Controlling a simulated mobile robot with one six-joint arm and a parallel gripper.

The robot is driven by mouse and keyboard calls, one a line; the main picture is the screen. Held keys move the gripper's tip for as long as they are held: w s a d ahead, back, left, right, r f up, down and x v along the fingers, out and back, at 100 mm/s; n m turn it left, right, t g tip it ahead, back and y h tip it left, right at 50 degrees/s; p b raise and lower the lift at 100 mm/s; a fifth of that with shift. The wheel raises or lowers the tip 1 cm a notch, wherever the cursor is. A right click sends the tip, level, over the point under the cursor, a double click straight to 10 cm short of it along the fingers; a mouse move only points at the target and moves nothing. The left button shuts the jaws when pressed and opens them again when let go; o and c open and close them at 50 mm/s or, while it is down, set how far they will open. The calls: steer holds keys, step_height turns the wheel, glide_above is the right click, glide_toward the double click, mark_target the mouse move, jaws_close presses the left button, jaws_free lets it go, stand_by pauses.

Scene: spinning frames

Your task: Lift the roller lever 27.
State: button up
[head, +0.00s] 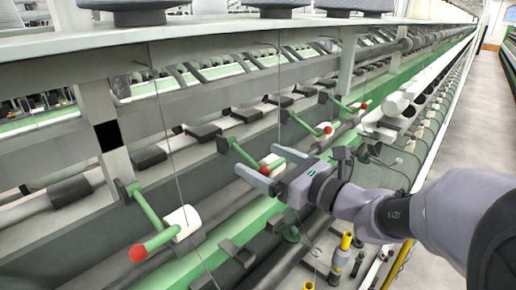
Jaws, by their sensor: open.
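Several green roller levers with red knobs and white rollers run along the spinning frame. I see no readable numbers, so I cannot tell which one is lever 27. The nearest lever (151,218) is at the lower left, its red knob low and its white roller beside it. A second lever (243,155) ends at my gripper (257,160). My gripper is open, with its two grey fingers on either side of this lever's white roller and red knob. I cannot tell whether they touch. A third lever (304,124) and a fourth (341,104) are farther back.
Thin yarns hang from the upper rail (230,30) past the levers. A grey post (103,125) stands at the left. White bobbins (400,102) line the machine beyond my arm. Yellow-topped parts (346,241) stand below my gripper. The aisle floor (478,105) at right is clear.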

steer(key=shift+w+a, duration=0.2)
steer(key=shift+a, duration=0.05)
steer(key=shift+c, duration=0.2)
jaws_close()
steer(key=w+a+r+g+h+p, duration=0.1)
steer(key=r+p, duration=0.3)
steer(key=p, duration=0.7)
steer(key=w+a+r+g+h+p, duration=0.2)
steer(key=r+p, duration=0.3)
steer(key=p, duration=0.6)
steer(key=shift+w+a+g+h+p, duration=0.25)
steer(key=shift+a+g+h+p, duration=0.05)
steer(key=shift+g+h, duration=0.3)
steer(key=shift+r, duration=0.15)
